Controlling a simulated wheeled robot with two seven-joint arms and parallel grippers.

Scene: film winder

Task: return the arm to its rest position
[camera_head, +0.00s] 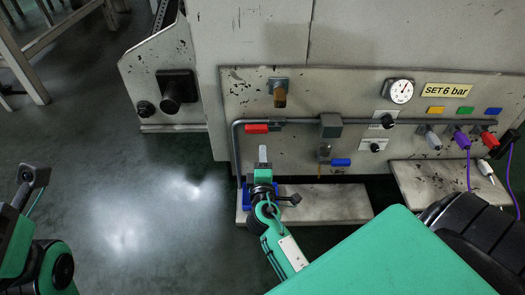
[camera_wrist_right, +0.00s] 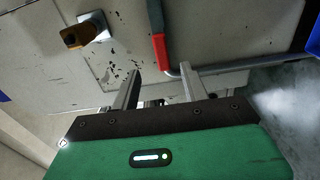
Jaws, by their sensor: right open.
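My right gripper (camera_head: 263,156) is in front of the machine panel in the head view, its fingers pointing up towards the panel, just below a red-handled lever (camera_head: 257,128). In the right wrist view the two grey fingers (camera_wrist_right: 158,92) stand apart with nothing between them; the gripper is open. The red handle (camera_wrist_right: 160,52) lies beyond the fingertips there and is not gripped. Part of my left arm (camera_head: 38,262) shows at the lower left; its fingers do not show.
The panel carries an orange-brown knob (camera_head: 279,95), a pressure gauge (camera_head: 400,91), a blue-handled valve (camera_head: 341,162) and coloured plugs with cables (camera_head: 462,139). A low ledge (camera_head: 335,203) sticks out behind my right wrist. Open floor (camera_head: 130,215) lies to the left.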

